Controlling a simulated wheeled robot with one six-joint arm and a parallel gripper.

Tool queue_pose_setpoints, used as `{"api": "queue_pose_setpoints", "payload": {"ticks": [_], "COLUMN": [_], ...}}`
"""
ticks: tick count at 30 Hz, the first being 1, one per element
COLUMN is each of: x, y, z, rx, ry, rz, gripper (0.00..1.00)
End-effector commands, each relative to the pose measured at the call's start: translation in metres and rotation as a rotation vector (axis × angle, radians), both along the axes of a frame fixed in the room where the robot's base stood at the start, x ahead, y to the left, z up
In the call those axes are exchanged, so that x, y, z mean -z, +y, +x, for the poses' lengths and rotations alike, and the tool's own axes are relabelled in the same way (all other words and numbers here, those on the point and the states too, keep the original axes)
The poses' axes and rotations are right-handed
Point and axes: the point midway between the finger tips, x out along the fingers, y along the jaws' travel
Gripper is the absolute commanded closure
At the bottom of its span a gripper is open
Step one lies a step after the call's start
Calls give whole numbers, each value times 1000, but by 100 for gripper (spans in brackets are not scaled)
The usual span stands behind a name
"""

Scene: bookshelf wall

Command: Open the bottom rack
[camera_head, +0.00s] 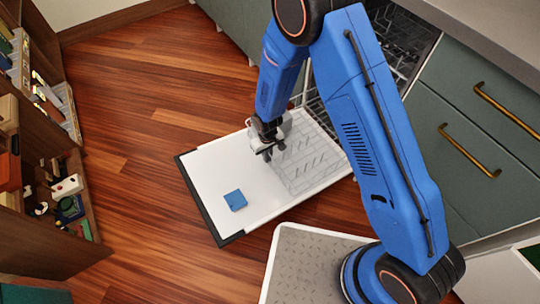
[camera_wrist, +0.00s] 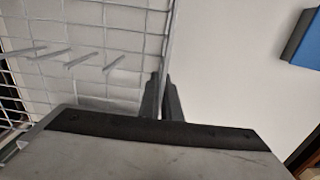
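The bottom rack (camera_head: 312,150) is a pale wire rack, partly out over the white lowered dishwasher door (camera_head: 215,172). Its wire grid and tines fill the left of the wrist view (camera_wrist: 85,60). My gripper (camera_head: 268,153) is at the rack's outer edge, low over the door. In the wrist view its two dark fingertips (camera_wrist: 162,95) stand close together on either side of the rack's rim wire and look shut on it. The gripper's body hides the near part of the rim, and my arm covers part of the rack in the head view.
A blue block (camera_head: 235,200) lies on the door, clear of the rack; it also shows in the wrist view (camera_wrist: 304,40). Green drawers with brass handles (camera_head: 470,150) stand at right. A filled bookshelf (camera_head: 45,150) stands at left. Wood floor (camera_head: 130,110) between is clear.

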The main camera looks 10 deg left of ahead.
Motion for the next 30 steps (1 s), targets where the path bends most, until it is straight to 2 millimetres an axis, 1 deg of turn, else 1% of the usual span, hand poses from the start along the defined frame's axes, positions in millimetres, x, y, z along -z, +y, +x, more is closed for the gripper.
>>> {"api": "queue_pose_setpoints", "payload": {"ticks": [6, 8, 9, 18, 22, 26, 30], "x": [0, 0, 0, 0, -7, -23, -46], "y": [0, 0, 0, 0, 0, 0, 1], "z": [0, 0, 0, 0, 1, 1, 1], "rx": [0, 0, 0, 0, 0, 0, 0], "ry": [1, 1, 1, 0, -1, -1, -2], "rz": [-1, -1, -1, 0, 1, 1, 2], "gripper": [100, 87, 77, 77, 77, 77, 77]}}
